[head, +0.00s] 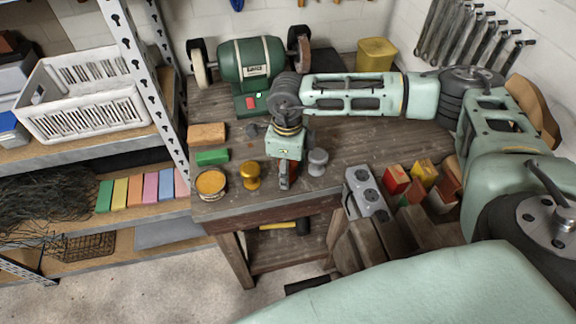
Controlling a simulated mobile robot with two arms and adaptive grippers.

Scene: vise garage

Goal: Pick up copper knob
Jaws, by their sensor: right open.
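My right gripper (287,178) comes in from the right and points down over the front part of the wooden bench (225,208). It is open. A copper-brown piece, which looks like the copper knob (283,182), shows only as a sliver at the fingers. The gripper hides most of it, and I cannot tell whether the fingers touch it. A gold knob (251,177) stands just left of the gripper, and a grey knob (318,162) stands just right of it. My left gripper is not in view.
A round tin (210,184), a green block (212,157) and a tan block (207,135) lie on the bench's left side. A green bench grinder (250,65) stands at the back. A grey metal block with round holes (367,193) is at the right front.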

